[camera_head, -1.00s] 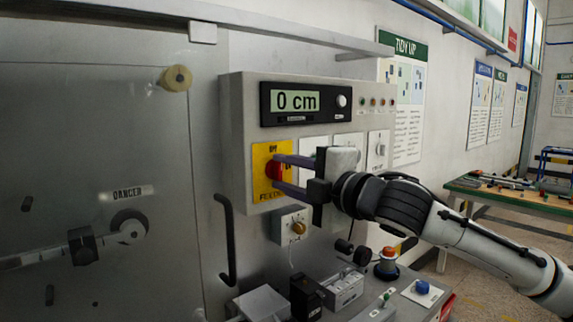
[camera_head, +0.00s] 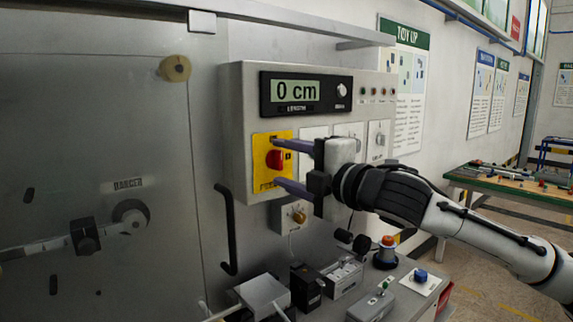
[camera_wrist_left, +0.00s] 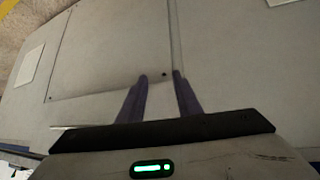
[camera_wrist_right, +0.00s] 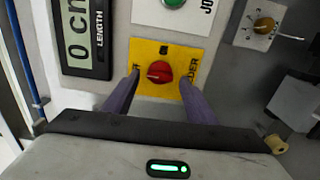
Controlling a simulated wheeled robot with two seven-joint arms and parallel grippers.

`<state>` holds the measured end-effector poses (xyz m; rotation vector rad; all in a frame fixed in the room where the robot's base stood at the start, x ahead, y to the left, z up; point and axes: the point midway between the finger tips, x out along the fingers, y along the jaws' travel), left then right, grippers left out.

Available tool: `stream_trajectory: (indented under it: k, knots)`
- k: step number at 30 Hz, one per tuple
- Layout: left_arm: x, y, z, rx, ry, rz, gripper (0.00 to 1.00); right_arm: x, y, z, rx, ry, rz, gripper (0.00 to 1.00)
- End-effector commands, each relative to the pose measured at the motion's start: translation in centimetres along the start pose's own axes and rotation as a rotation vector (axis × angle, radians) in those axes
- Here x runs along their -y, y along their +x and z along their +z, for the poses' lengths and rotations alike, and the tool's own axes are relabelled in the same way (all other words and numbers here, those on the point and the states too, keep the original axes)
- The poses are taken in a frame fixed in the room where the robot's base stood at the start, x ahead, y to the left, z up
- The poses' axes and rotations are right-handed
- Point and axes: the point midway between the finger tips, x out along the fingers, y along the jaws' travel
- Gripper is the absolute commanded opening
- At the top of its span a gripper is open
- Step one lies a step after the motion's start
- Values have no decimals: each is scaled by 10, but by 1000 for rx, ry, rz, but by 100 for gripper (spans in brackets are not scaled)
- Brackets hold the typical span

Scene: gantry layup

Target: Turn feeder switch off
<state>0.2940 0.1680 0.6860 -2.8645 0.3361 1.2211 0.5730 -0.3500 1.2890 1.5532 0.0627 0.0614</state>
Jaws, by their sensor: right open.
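The feeder switch is a red rotary knob (camera_head: 275,160) on a yellow plate (camera_head: 261,178) on the grey control box. In the right wrist view the red knob (camera_wrist_right: 160,71) shows a pale mark on its left side. My right gripper (camera_head: 277,161) is open, with one finger above and one below the knob in the head view. In the right wrist view its fingertips (camera_wrist_right: 160,78) flank the knob with gaps on both sides. My left gripper (camera_wrist_left: 160,75) shows only in its wrist view, open and empty over pale panels.
A display reading 0 cm (camera_head: 297,92) sits above the switch. A box with an orange knob (camera_head: 297,216) hangs below it. A black bar handle (camera_head: 228,230) stands to the left. Small devices and a red-topped button (camera_head: 387,242) crowd the bench below.

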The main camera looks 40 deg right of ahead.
Motion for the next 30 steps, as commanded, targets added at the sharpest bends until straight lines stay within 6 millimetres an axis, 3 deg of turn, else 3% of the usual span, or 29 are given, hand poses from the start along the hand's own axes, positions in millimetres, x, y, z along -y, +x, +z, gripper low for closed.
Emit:
stream_trajectory:
  k: [8, 24, 30]
  knots:
    - [1, 5, 5, -1, 0, -1, 31, 1, -9, 2, 3, -2, 2, 52]
    - [5, 46, 44, 2, 2, -1, 31, 4, -67, 1, 2, -9, 3, 52]
    - [4, 55, 48, -2, 7, 3, 31, 1, -87, 0, 2, -6, 3, 52]
